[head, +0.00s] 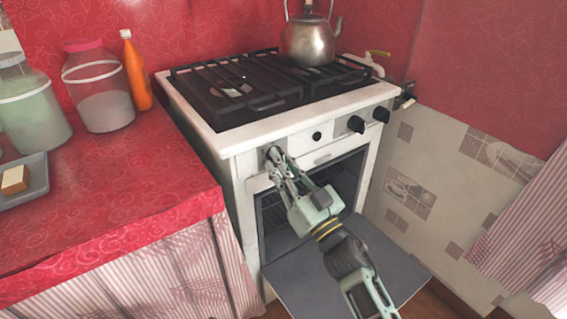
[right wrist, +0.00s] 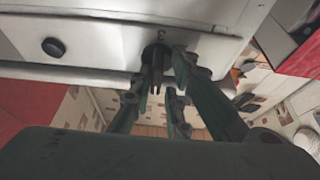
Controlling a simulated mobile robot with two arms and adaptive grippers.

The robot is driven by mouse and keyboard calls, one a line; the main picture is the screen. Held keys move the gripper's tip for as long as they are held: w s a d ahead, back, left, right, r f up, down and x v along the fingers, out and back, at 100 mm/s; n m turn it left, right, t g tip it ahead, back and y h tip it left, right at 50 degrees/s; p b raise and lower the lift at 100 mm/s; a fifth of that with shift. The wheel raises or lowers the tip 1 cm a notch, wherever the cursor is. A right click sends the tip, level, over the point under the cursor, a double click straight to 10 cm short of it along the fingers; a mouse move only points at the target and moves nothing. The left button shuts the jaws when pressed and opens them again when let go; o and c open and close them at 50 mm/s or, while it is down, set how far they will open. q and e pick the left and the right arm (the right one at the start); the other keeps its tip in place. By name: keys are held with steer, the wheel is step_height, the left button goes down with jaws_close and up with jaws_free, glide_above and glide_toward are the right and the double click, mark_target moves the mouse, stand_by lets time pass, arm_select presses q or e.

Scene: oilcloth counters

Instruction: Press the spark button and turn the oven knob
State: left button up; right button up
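The white stove (head: 300,128) has its controls on the front panel. A small round black button (head: 317,135) sits left of two black knobs, one (head: 356,123) nearer and one (head: 381,113) at the panel's right end. My right gripper (head: 272,155) is at the left end of the panel. In the right wrist view a dark knob (right wrist: 155,55) lies between the fingertips of my right gripper (right wrist: 163,65); firm contact on both sides is not clear. The round button (right wrist: 53,47) shows there too, away from the fingers. My left gripper is out of view.
The oven door (head: 345,275) hangs open below my right arm. A metal kettle (head: 308,40) stands on the back of the hob. Jars, an orange bottle (head: 136,70) and a grey tray (head: 35,175) are on the red counter (head: 120,190) at left.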

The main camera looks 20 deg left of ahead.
steer(key=shift+w+d, duration=0.2)
steer(key=shift+w, duration=0.05)
jaws_close()
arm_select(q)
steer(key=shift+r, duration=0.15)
arm_select(e)
steer(key=shift+r+n+g, duration=0.1)
steer(key=shift+n+g, duration=0.2)
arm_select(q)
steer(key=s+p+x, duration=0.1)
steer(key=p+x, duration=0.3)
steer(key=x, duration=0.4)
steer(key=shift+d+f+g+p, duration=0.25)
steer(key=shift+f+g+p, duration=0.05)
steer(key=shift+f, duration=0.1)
arm_select(e)
steer(key=n+g, duration=0.2)
steer(key=n, duration=0.3)
steer(key=n+g+y, duration=0.1)
steer(key=n+g, duration=0.1)
steer(key=n, duration=0.3)
steer(key=n+g, duration=0.2)
steer(key=n, duration=0.3)
steer(key=shift+w+r+n+g, duration=0.1)
steer(key=shift+r+n+g, duration=0.2)
steer(key=shift+g, duration=0.1)
